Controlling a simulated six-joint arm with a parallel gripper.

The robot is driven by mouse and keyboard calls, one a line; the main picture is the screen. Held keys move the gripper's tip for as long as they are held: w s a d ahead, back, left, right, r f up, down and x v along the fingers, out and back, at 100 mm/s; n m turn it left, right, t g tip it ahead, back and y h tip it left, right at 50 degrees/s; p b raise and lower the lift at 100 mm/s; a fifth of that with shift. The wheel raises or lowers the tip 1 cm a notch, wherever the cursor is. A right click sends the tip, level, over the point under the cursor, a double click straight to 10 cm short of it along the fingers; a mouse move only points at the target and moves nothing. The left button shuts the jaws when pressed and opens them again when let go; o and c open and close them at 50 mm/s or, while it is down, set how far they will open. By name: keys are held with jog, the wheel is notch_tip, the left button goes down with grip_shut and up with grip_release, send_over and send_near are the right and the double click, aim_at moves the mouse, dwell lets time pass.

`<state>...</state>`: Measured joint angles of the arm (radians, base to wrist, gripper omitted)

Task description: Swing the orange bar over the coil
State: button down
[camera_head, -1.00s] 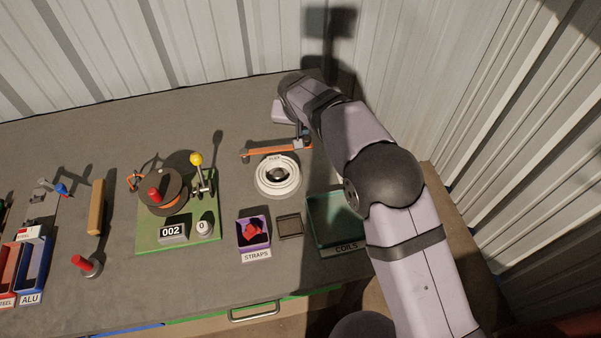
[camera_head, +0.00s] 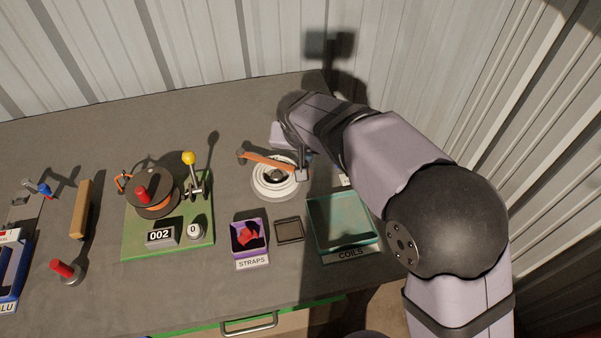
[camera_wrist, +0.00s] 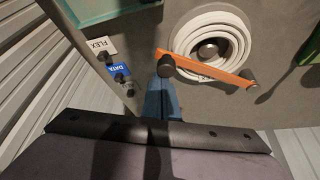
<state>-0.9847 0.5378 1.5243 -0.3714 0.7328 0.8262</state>
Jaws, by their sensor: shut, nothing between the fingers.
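The orange bar (camera_head: 265,160) lies slantwise across the back part of the white coil (camera_head: 262,190). In the wrist view the bar (camera_wrist: 213,69) crosses over one side of the coil (camera_wrist: 190,36), with the coil's dark hub (camera_wrist: 208,50) beside it. A dark knob (camera_wrist: 167,67) sits on the bar's end nearest me, and a grey post (camera_wrist: 252,85) is at its other end. My gripper (camera_wrist: 163,86) is shut and empty, its blue fingers close beside the knob. I cannot tell whether they touch. In the head view my wrist partly hides the fingers.
A teal COILS tray (camera_head: 311,232) stands in front right, with a purple STRAPS bin (camera_head: 237,240) and a small dark tray (camera_head: 289,231) left of it. A green board with a spool (camera_head: 152,207) and yellow-knobbed lever (camera_head: 189,158) is left.

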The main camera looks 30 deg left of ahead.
jog(key=shift+s+d+f+b, duration=0.15)
jog(key=shift+s+b, duration=0.15)
jog(key=shift+s, duration=0.25)
jog(key=shift+s+d+r+b, duration=0.15)
jog(key=shift+s+b, duration=0.1)
jog(key=shift+s, duration=0.35)
jog(key=shift+s+d+f+b, duration=0.15)
jog(key=shift+s+b, duration=0.15)
jog(key=shift+s, duration=0.25)
jog(key=shift+s+f, duration=0.15)
jog(key=shift+s, duration=0.35)
jog(key=shift+w+d, duration=0.15)
jog(key=shift+w, duration=0.2)
